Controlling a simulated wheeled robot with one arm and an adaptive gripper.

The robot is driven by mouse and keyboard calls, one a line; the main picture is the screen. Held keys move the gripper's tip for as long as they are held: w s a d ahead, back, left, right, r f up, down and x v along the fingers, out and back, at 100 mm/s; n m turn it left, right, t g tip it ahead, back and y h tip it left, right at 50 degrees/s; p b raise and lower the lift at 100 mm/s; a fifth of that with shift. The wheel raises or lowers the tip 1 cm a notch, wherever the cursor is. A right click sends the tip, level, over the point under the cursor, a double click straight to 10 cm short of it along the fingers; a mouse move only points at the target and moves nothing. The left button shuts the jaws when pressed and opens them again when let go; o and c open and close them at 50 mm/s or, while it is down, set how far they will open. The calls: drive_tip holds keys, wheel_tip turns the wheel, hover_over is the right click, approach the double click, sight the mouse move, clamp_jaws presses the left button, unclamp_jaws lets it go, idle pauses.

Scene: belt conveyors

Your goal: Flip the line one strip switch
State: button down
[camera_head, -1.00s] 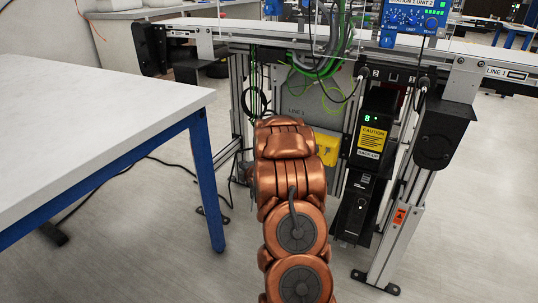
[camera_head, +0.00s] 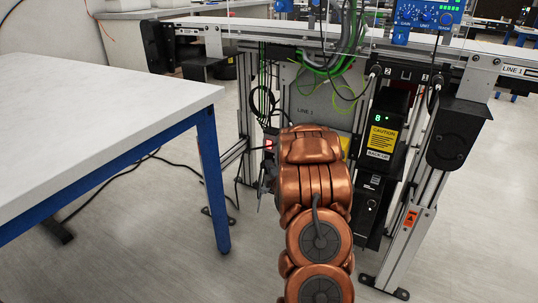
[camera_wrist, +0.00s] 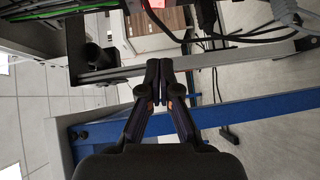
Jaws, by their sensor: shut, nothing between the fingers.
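A small switch glowing red (camera_head: 268,143) shows in the head view, on the conveyor frame just left of my copper-coloured arm. A red lit patch (camera_wrist: 78,3) is cut off by the top edge of the wrist view; I cannot tell if it is the same switch. My gripper (camera_wrist: 159,66) is shut and empty in the wrist view, its dark fingertips together and apart from the red patch. In the head view my arm hides most of the gripper. The grey LINE 1 panel (camera_head: 312,110) is partly covered by my arm.
A white table (camera_head: 100,90) with blue legs stands at left. A black unit with a yellow caution label (camera_head: 381,138) is right of my arm. Cables (camera_head: 335,50) hang under the conveyor (camera_head: 230,30). Black cords run over the floor.

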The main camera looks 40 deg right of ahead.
drive_tip(key=b, duration=0.2)
approach(266, 146)
drive_tip(key=w+a, duration=0.1)
drive_tip(key=w, duration=0.3)
drive_tip(key=shift+w+d+f+b, duration=0.15)
drive_tip(key=shift+w+d+b, duration=0.15)
drive_tip(key=shift+d, duration=0.25)
drive_tip(key=shift+w+d+f+b, duration=0.15)
drive_tip(key=shift+w+d+b, duration=0.15)
drive_tip(key=shift+d, duration=0.25)
drive_tip(key=shift+w+d+r, duration=0.1)
drive_tip(key=shift+w+d, duration=0.15)
drive_tip(key=shift+d, duration=0.55)
drive_tip(key=shift+d+b, duration=0.15)
drive_tip(key=shift+b, duration=0.25)
